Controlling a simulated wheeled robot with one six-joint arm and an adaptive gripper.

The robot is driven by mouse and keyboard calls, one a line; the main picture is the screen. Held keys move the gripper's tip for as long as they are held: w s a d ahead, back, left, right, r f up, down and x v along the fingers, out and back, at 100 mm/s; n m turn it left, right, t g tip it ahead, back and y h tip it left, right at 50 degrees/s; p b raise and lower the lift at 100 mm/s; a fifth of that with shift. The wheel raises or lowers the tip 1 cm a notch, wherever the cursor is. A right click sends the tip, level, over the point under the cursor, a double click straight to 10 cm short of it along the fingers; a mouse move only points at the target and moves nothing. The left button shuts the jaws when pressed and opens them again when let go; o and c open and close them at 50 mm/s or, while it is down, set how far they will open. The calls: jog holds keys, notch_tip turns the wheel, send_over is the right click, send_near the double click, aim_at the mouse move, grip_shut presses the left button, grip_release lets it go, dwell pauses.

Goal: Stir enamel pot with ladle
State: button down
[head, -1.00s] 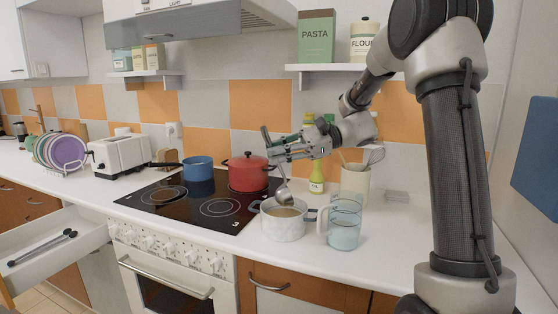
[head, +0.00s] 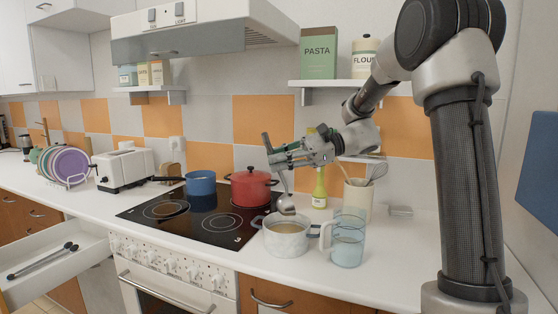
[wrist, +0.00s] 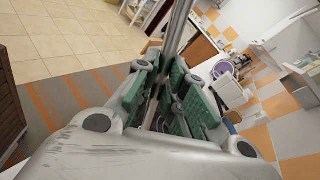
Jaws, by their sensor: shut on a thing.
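The enamel pot (head: 287,240) is pale and speckled, and stands on the white counter just right of the cooktop. It holds a brownish liquid. My gripper (head: 272,160) is above the pot and shut on the ladle (head: 286,203). The ladle's bowl hangs over the pot, near its rim; I cannot tell whether it touches the liquid. In the wrist view the ladle's metal handle (wrist: 178,30) runs up between the green finger pads. The pot is not seen in the wrist view.
A glass measuring jug (head: 347,244) stands close to the pot's right. A utensil holder (head: 357,200) and an oil bottle (head: 320,188) are behind. A red pot (head: 250,188) and a blue pan (head: 200,183) sit on the cooktop (head: 165,212). A drawer (head: 55,252) is open at left.

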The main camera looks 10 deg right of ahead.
notch_tip(320, 180, up, 5)
dwell(0.5)
dwell(0.8)
